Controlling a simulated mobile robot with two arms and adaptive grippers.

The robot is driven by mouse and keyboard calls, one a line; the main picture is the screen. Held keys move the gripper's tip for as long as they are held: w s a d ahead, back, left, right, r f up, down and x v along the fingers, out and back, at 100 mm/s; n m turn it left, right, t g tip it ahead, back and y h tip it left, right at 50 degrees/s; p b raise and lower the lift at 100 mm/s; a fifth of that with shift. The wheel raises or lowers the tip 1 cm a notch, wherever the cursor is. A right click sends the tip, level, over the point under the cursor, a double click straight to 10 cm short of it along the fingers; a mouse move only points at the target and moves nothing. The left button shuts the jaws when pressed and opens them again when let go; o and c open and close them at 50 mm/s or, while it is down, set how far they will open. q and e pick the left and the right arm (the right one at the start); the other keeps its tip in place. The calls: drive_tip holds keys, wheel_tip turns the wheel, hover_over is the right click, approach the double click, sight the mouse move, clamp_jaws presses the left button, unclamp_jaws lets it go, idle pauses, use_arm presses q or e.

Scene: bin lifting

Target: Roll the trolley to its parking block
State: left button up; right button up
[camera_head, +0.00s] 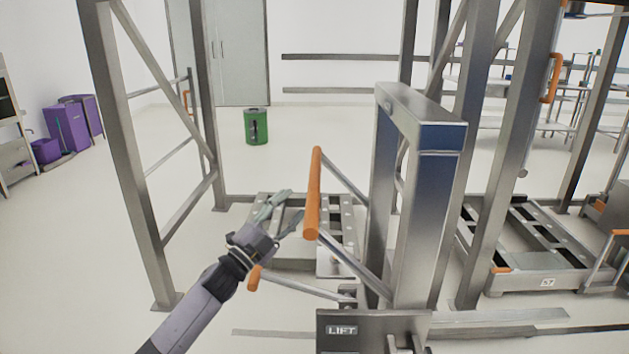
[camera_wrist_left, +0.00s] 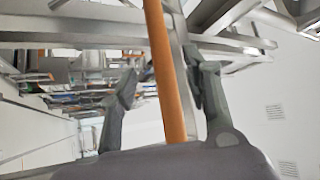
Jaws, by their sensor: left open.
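My left gripper (camera_head: 290,207) is open beside an orange handle bar (camera_head: 314,192) in the head view. In the left wrist view the bar (camera_wrist_left: 166,75) runs between the two spread fingers of the left gripper (camera_wrist_left: 160,80), apparently without being clamped. Grey struts join the bar to metalwork near the steel lift column (camera_head: 428,200). A low metal platform with holes (camera_head: 335,220) lies behind the handle. A low wheeled frame (camera_head: 520,283) stands at the right. I cannot tell which part is the trolley or the parking block. My right gripper is not in view.
Steel posts (camera_head: 128,150) and diagonal braces frame the work area. A panel marked LIFT (camera_head: 342,330) is at the bottom centre. A green bin (camera_head: 256,126) stands farther back, and purple containers (camera_head: 68,128) are at the left. The floor between is clear.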

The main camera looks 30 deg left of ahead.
sight(316, 179)
use_arm(q)
drive_tip(key=x, duration=0.9)
drive_tip(key=shift+w+r, duration=0.3)
drive_tip(key=shift+w, duration=0.35)
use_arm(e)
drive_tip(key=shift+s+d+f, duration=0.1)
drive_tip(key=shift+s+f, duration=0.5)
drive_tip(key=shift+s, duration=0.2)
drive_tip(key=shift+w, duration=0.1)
use_arm(q)
drive_tip(key=c, duration=0.8)
clamp_jaws()
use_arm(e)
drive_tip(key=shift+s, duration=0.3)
